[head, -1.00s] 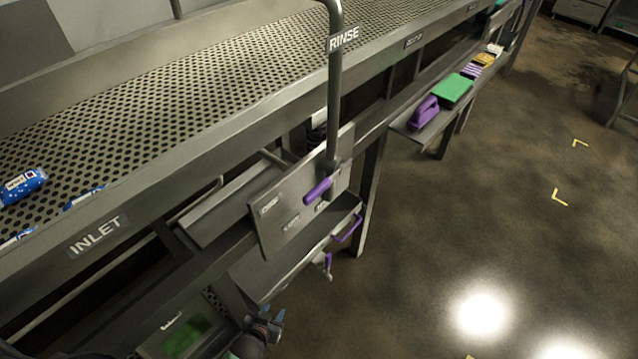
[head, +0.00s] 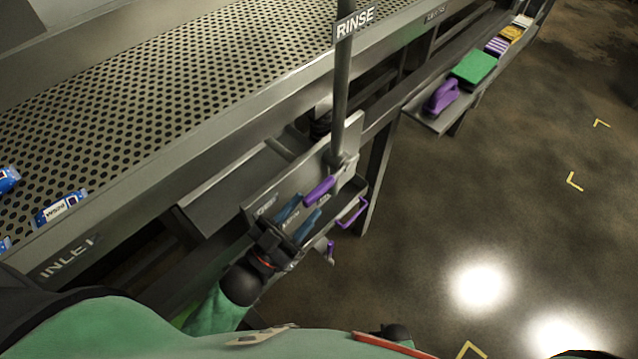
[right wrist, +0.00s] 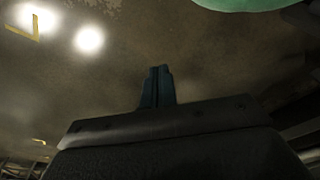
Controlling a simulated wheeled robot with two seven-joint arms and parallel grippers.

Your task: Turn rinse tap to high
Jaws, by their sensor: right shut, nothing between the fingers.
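The rinse tap has a purple lever handle (head: 320,190) on a grey plate (head: 344,135) below the upright pipe marked RINSE (head: 342,100). The handle slants down to the left from its pivot. Small labels on the plate are too small to read, and my gripper partly covers them. My left gripper (head: 308,205) is open in front of the plate, its two blue fingers apart. Its tips are close to the handle's lower end; I cannot tell whether they touch it. My right gripper (right wrist: 156,70) is shut and empty in the right wrist view, over the floor.
A perforated conveyor table (head: 190,90) with blue packets (head: 62,207) runs along the left, its edge marked INLET. A purple loop handle (head: 352,213) sits below the tap plate. A shelf with a green pad (head: 474,69) is beyond. The floor at right is clear.

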